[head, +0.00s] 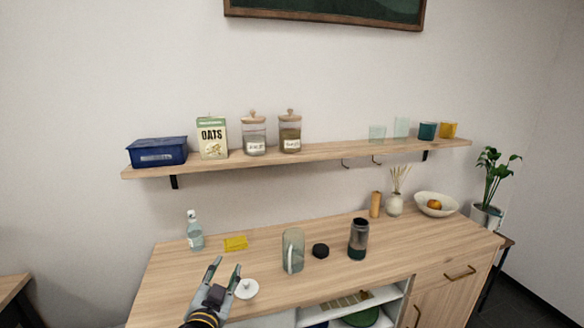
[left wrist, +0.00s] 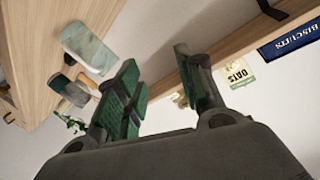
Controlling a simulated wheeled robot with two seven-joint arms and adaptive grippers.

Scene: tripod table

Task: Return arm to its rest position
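My left gripper (head: 226,272) is over the front left part of the wooden counter (head: 180,280) in the head view. Its two fingers are spread with nothing between them. The left wrist view shows the same open fingers (left wrist: 160,90) with green pads. In the head view a small white lid with a knob (head: 246,289) lies just right of the gripper. I cannot tell whether they touch. My right gripper is not in view.
A glass pitcher (head: 293,251), black lid (head: 320,251), dark flask (head: 358,239), yellow sponge (head: 235,243) and bottle (head: 194,230) stand on the counter. A wall shelf (head: 330,152) holds a blue box (head: 158,152), oats carton (head: 212,138), jars and cups. The counter's front left is mostly clear.

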